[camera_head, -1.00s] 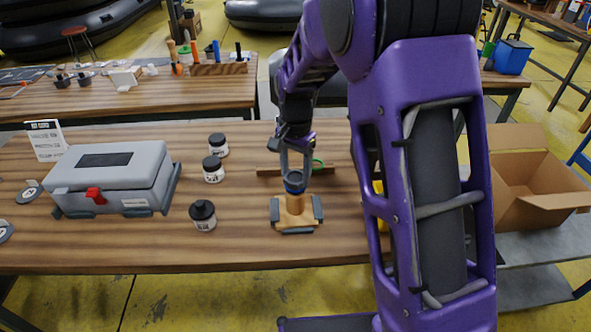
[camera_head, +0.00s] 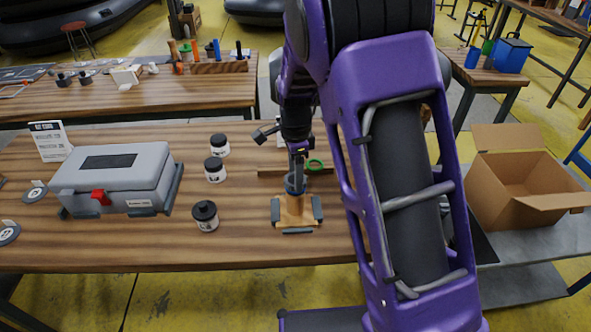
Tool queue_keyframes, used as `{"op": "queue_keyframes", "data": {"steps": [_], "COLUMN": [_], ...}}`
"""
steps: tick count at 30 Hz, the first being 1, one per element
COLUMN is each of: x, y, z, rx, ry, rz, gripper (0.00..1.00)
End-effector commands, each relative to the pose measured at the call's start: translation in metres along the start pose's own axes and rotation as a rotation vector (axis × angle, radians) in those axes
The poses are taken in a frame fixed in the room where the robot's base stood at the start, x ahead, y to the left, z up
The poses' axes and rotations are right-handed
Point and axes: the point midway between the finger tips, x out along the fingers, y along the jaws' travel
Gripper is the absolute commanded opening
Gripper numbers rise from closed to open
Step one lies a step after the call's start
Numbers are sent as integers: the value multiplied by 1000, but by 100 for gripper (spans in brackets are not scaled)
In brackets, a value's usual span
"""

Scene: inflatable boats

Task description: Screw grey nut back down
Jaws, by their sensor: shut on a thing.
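The grey nut (camera_head: 294,184) is a ring near the top of an upright fitting on a wooden block (camera_head: 295,214) at the front middle of the table. A thin blue band shows at the nut. My gripper (camera_head: 297,172) comes down from above and is shut on the nut. The nut is partly covered by the fingers, and its thread cannot be seen. Dark grey pieces flank the wooden block on its sides and front.
A green ring (camera_head: 315,165) lies by a wooden strip (camera_head: 270,171) just behind. Black-lidded jars (camera_head: 205,216) and a grey case (camera_head: 115,176) stand to the left. A cardboard box (camera_head: 525,180) is at right. The front table edge is near the block.

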Motion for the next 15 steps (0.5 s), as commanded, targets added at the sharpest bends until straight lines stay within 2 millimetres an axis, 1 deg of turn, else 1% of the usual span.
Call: {"op": "queue_keyframes", "data": {"steps": [8, 10, 11, 15], "x": [0, 0, 0, 0], "y": [0, 0, 0, 0], "z": [0, 0, 0, 1], "rx": [9, 35, 59, 257], "ry": [0, 0, 0, 2], "rz": [0, 0, 0, 0], "gripper": [7, 7, 7, 7]}}
